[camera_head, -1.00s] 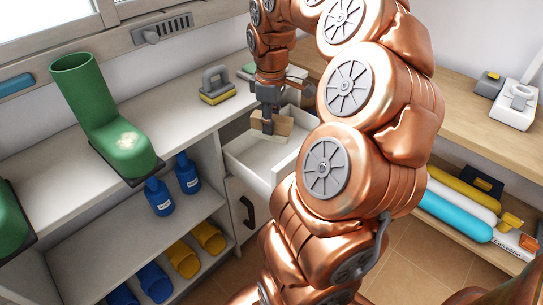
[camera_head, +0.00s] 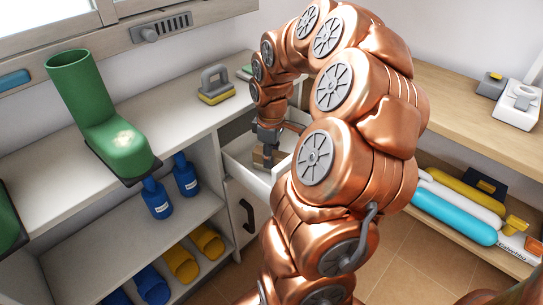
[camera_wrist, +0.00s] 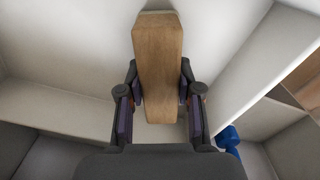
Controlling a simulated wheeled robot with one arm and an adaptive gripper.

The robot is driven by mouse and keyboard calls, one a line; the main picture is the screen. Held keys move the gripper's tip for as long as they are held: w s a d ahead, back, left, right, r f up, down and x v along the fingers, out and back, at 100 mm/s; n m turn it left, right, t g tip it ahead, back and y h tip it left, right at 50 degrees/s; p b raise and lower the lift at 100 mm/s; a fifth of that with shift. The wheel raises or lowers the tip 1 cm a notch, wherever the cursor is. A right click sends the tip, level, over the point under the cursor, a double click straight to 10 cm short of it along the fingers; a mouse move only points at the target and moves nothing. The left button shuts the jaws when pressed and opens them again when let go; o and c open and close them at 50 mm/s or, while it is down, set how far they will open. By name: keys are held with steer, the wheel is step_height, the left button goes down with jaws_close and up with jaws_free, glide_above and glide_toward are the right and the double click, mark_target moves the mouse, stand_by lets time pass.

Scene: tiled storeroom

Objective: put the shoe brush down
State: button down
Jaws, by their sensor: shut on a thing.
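The shoe brush is a wooden block (camera_wrist: 158,55) between my gripper's fingers in the wrist view. In the head view the brush (camera_head: 262,158) is small and partly hidden by my gripper (camera_head: 267,150). My gripper, which also shows in the wrist view (camera_wrist: 160,100), is shut on the brush and points down into an open white drawer (camera_head: 240,165). The brush is low inside the drawer, between its walls. I cannot tell whether it touches the drawer floor.
A green boot (camera_head: 105,120) and a grey-handled brush with a yellow base (camera_head: 216,88) stand on the left counter. Blue bottles (camera_head: 157,197) and yellow slippers (camera_head: 181,262) are on the shelves below. A wooden counter (camera_head: 470,115) is at right.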

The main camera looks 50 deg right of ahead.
steer(key=c, duration=0.8)
jaws_free()
steer(key=shift+f, duration=0.1)
steer(key=shift+o, duration=0.2)
step_height(320, 180, up, 11)
steer(key=shift+r+p, duration=0.1)
steer(key=shift+p, duration=0.95)
steer(key=shift+a+r, duration=0.1)
steer(key=shift+r, duration=0.5)
